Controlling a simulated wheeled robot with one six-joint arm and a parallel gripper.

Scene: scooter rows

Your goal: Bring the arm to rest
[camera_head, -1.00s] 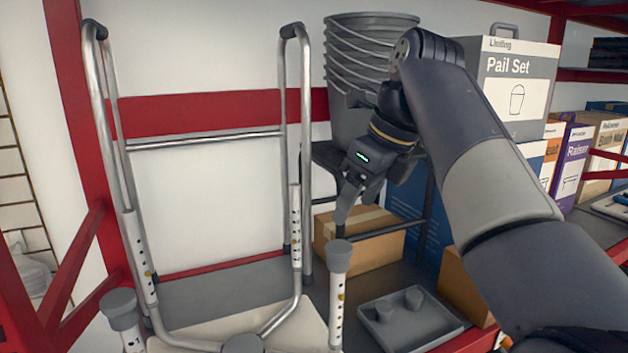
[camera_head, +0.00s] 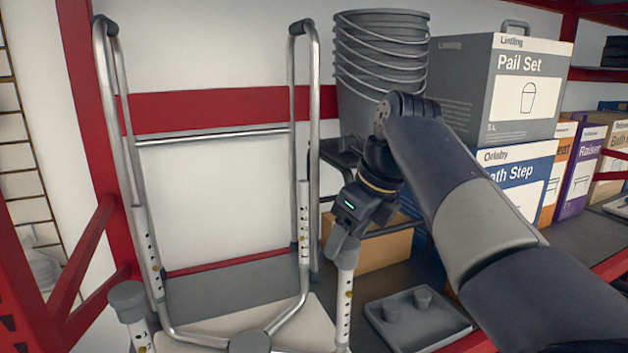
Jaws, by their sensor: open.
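My arm comes in from the lower right and bends at a high joint in front of the pails.
Grey pails (camera_head: 380,50) are stacked behind my arm. A Pail Set box (camera_head: 515,85) sits on a Bath Step box (camera_head: 500,185). A grey tray (camera_head: 440,330) with two cups lies at lower right.

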